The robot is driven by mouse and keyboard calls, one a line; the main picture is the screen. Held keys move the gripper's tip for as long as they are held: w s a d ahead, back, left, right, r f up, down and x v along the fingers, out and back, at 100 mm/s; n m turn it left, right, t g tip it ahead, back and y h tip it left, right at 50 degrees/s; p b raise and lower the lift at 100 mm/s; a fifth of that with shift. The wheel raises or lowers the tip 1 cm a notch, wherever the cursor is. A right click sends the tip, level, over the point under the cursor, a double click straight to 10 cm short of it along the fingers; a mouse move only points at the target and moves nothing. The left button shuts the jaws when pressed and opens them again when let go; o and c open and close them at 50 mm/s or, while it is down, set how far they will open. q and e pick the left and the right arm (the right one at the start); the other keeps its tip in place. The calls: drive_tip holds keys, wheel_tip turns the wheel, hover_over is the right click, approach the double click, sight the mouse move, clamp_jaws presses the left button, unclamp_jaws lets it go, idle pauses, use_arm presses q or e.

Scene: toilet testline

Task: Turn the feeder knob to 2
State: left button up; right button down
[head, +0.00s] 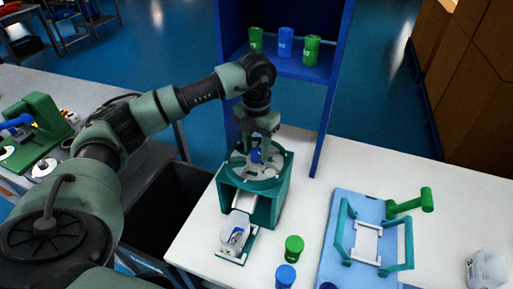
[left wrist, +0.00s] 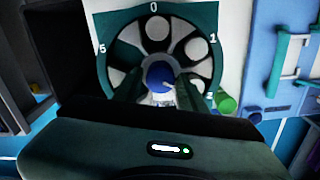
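The feeder (head: 275,200) is a teal box on the white table, with a round slotted dial on top. Its blue knob (head: 256,155) sits at the dial's centre. In the left wrist view the knob (left wrist: 160,76) has a small pale mark on its lower right side, and 0, 1, 2 and 5 show around the dial (left wrist: 155,12). My left gripper (head: 258,140) points down over the dial. Its fingers (left wrist: 160,85) stand on either side of the knob, close to it; I cannot tell whether they touch it. My right gripper is not in view.
A clear container (head: 236,232) stands at the feeder's front. Green (head: 294,248) and blue (head: 286,276) jars stand near it. A blue board with a teal-framed fixture (head: 340,240) lies to the right. A blue shelf (head: 330,95) with several jars rises behind the feeder.

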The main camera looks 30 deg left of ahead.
sight(257, 151)
use_arm(q)
drive_tip(key=shift+o, duration=0.5)
drive_tip(key=shift+r, duration=0.2)
wheel_tip(257, 151, up, 6)
drive_tip(key=shift+r+b, duration=0.15)
drive_tip(key=shift+b, duration=0.9)
drive_tip(key=shift+r, duration=0.55)
